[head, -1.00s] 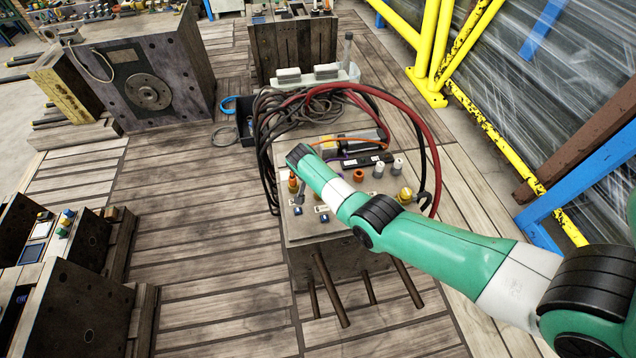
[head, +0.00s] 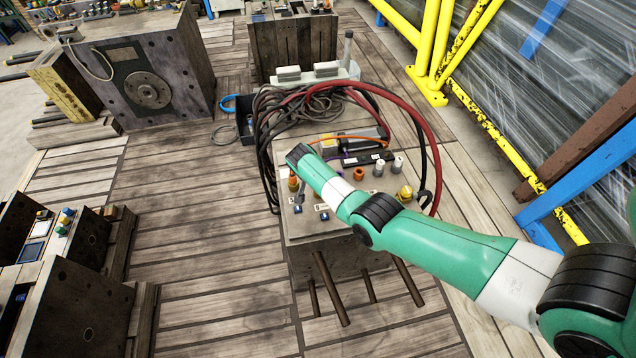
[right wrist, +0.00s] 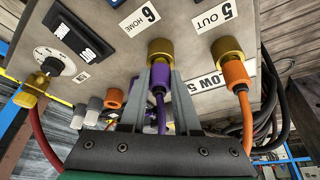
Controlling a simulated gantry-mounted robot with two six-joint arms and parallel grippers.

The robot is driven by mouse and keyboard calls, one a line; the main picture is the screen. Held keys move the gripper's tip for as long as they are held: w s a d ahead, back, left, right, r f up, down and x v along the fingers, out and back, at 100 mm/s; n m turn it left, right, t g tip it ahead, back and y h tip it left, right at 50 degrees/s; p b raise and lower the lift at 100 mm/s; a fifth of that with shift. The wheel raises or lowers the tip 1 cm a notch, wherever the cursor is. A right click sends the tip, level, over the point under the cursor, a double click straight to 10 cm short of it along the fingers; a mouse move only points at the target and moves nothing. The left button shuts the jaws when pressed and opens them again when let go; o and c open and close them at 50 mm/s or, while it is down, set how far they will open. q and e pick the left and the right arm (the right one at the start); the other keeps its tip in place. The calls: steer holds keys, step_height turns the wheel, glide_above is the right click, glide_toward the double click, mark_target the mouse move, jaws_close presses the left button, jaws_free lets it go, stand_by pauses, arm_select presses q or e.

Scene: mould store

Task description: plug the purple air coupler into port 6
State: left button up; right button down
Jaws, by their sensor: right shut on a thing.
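In the right wrist view the purple air coupler (right wrist: 160,78) is lined up with the brass fitting (right wrist: 160,48) beside the "6 HOME" label (right wrist: 139,21). Its end meets the fitting's rim; how deep it sits I cannot tell. My right gripper (right wrist: 161,84) is shut on the coupler, one grey finger on each side. A purple hose hangs down from the coupler between the fingers. In the head view my right arm covers the place where the gripper works on the mould block (head: 335,238). My left gripper is not in view.
An orange coupler (right wrist: 235,75) sits in the brass fitting by the "5 OUT" label, right of the purple one. Dark and red hoses (head: 410,110) loop behind the block. Yellow rails (head: 440,50) stand at the right.

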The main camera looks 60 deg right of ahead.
steer(key=shift+c, duration=0.8)
jaws_free()
step_height(320, 180, up, 8)
steer(key=p, duration=0.8)
steer(key=shift+f+p, duration=0.2)
steer(key=shift+p, duration=0.2)
steer(key=shift+f, duration=0.1)
